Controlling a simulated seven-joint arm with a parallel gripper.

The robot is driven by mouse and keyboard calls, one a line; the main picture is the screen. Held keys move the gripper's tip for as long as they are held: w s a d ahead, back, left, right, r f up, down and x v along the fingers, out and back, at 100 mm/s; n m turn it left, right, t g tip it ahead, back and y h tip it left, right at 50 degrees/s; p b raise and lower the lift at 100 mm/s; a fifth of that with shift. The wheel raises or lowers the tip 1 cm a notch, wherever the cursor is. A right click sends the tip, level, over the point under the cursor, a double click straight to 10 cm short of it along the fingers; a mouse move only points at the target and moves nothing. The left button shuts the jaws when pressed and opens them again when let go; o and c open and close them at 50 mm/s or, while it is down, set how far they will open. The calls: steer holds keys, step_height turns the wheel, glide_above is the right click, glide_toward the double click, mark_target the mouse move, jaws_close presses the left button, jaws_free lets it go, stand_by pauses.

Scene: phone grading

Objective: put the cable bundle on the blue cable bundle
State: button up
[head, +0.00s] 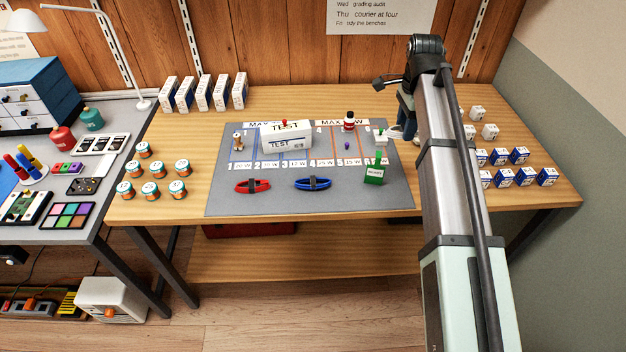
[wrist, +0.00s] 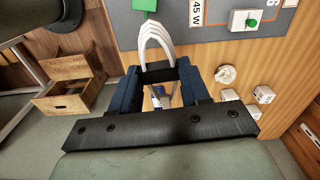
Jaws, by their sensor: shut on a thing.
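My gripper (wrist: 160,84) is shut on a white cable bundle (wrist: 156,38) with a dark band around its middle. The bundle's white loops stick out past the fingers. In the head view my gripper (head: 405,118) is over the right part of the table, just right of the grey mat, partly hidden by my arm. A bit of the white bundle (head: 396,133) shows beside it. The blue cable bundle (head: 313,184) lies flat on the front of the mat, to the left of my gripper, with a dark band at its middle. It is not visible in the wrist view.
A red cable bundle (head: 252,186) lies left of the blue one on the grey mat (head: 335,204). A white TEST box (head: 286,138) stands behind. Small boxes (head: 519,155) stand at the right.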

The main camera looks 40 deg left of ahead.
glide_above(313, 180)
steer(key=shift+m, duration=0.4)
steer(key=shift+f, duration=7.55)
steer(key=o, duration=1)
steer(key=shift+f, duration=0.1)
steer(key=shift+o, duration=0.2)
step_height(313, 180, up, 12)
steer(key=shift+s+a, duration=0.2)
